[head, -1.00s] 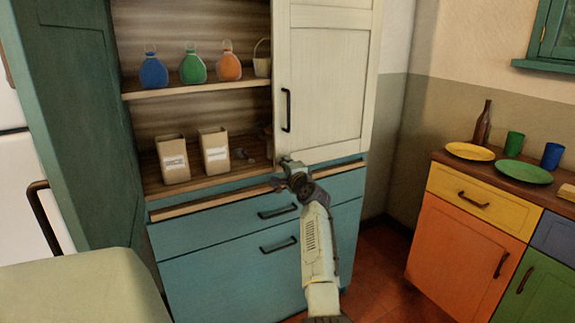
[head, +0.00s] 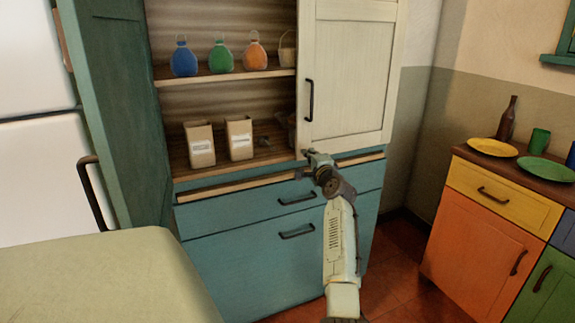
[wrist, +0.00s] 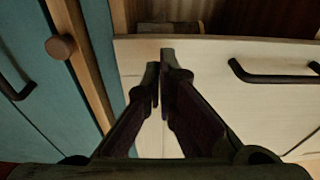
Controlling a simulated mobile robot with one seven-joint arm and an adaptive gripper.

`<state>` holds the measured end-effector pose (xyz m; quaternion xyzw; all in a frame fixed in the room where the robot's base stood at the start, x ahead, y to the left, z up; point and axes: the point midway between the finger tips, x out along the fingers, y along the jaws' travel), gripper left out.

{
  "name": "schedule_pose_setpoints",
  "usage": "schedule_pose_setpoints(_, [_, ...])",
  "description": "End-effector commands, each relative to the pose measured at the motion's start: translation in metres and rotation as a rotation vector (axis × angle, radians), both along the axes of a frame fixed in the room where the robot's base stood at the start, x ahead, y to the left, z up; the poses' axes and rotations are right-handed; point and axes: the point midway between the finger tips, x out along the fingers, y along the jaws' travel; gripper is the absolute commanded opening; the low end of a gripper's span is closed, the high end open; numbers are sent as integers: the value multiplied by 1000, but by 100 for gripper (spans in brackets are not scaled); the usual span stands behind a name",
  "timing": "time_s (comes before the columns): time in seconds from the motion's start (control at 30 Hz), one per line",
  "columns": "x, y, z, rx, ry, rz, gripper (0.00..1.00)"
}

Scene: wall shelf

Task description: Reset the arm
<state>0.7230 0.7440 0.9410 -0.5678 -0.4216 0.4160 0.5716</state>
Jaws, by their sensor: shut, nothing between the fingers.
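My gripper (head: 316,158) is in front of the cupboard, near the lower left corner of the cream door (head: 350,80). In the wrist view my gripper (wrist: 160,65) has its dark fingers together, with nothing between them. The cream door (wrist: 215,60) lies behind the fingertips there, with its dark handle (wrist: 272,73) to the right. I cannot tell whether the fingers touch the door. My arm reaches up from the bottom of the head view.
The cupboard's left side is open, with several bottles, a basket (head: 288,48) and two paper bags (head: 239,139) inside. Blue drawers (head: 240,240) are below. A pale green surface (head: 100,280) is at front left. A counter (head: 462,151) with plates stands right. Floor shows between.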

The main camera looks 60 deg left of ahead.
Motion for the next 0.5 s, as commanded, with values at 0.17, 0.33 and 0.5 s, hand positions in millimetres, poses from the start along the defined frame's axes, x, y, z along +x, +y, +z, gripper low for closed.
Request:
schedule_pose_setpoints(0.17, [-39,-1,-4,-1,-2,7,0])
schedule_pose_setpoints(0.33, [-69,-4,-4,-1,0,6,0])
schedule_pose_setpoints(0.5, [-87,-6,-3,-2,1,6,0])
